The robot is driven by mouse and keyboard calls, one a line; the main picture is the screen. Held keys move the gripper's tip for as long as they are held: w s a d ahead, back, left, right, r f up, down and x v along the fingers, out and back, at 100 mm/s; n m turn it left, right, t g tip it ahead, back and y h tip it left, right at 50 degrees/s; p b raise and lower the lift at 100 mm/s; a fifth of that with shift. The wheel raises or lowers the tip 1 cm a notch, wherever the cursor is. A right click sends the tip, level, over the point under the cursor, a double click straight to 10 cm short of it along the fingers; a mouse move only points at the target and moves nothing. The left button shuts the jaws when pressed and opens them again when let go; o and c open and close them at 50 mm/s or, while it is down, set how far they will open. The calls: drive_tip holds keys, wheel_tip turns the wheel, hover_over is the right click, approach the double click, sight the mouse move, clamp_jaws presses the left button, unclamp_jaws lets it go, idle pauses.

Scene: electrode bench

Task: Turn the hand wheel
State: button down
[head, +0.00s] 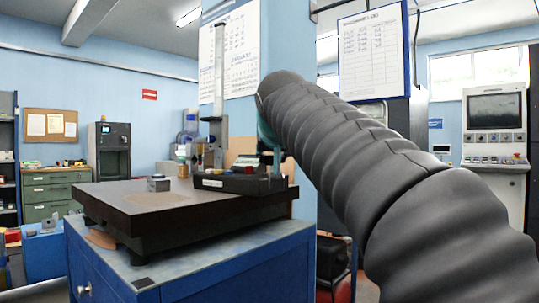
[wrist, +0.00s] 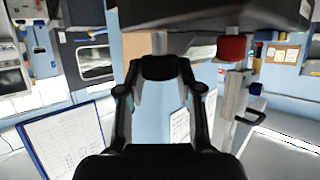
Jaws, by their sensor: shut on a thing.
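In the wrist view, my gripper (wrist: 160,70) is shut on a dark block-like piece (wrist: 160,67) between its fingertips, which I take to be the hand wheel. A short grey shaft (wrist: 159,43) runs from it to the dark base above it in the picture. The wheel's full shape is hidden by the fingers. In the head view, my arm covers the gripper and the wheel at the right end of the black instrument base (head: 230,184). A tall grey column (head: 219,80) stands on that base.
The base sits on a dark plate (head: 120,200) on a blue cabinet (head: 200,270). A small grey block (head: 159,183) lies on the plate. A red knob (wrist: 232,47) is beside my gripper in the wrist view. A blue pillar (head: 290,40) stands behind.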

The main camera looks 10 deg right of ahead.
drive_tip(key=c, duration=0.7)
unclamp_jaws()
drive_tip(key=shift+w, duration=0.1)
drive_tip(key=shift+c, duration=0.2)
drive_tip(key=v, duration=1.2)
